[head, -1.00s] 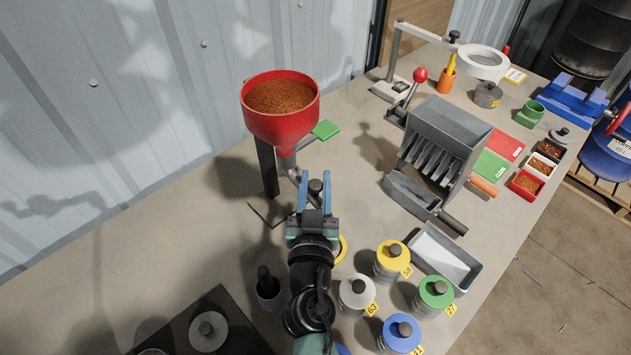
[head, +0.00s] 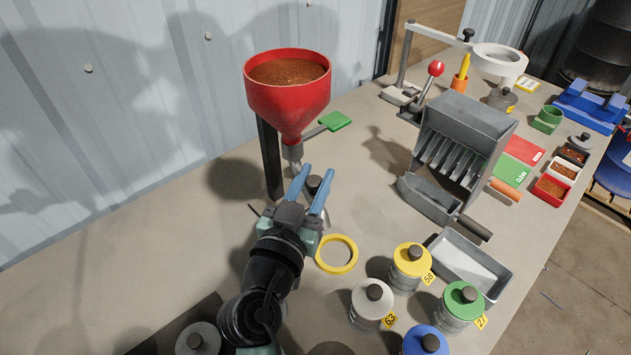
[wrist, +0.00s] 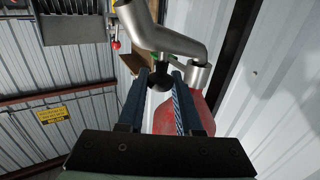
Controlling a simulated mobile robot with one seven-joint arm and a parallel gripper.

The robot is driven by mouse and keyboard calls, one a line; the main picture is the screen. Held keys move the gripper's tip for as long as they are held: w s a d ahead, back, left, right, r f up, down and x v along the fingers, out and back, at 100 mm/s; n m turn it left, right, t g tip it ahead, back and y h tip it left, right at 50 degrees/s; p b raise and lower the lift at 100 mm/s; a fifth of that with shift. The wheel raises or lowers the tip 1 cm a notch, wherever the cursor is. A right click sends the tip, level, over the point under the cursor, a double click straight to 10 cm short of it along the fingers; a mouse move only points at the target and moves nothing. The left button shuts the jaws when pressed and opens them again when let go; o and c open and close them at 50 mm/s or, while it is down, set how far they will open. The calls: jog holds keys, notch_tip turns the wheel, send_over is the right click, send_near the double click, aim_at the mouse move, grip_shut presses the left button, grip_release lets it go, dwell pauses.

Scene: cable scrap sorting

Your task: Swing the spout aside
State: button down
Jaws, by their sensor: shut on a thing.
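The red hopper (head: 287,100), full of copper-coloured granules, stands on a dark post at the back of the bench. Its grey metal spout (wrist: 165,38) bends out below the hopper outlet (head: 292,152) and shows best in the wrist view. My gripper (head: 316,172) is shut on this knob, with one blue finger on each side; the wrist view also shows the knob (wrist: 160,78) between the fingers. In the head view my fingers partly hide the spout.
A yellow ring (head: 337,268) lies on the bench just right of my gripper. Lidded jars, including a yellow one (head: 411,258), stand front right. A grey riffle box (head: 462,140) is to the right. A green tab (head: 335,120) sticks out beside the hopper. The bench left of the post is clear.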

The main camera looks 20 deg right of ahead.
jog(key=shift+a, duration=0.1)
jog(key=c, duration=0.6)
grip_release()
jog(key=shift+b+v, duration=1.6)
jog(key=shift+v, duration=4.85)
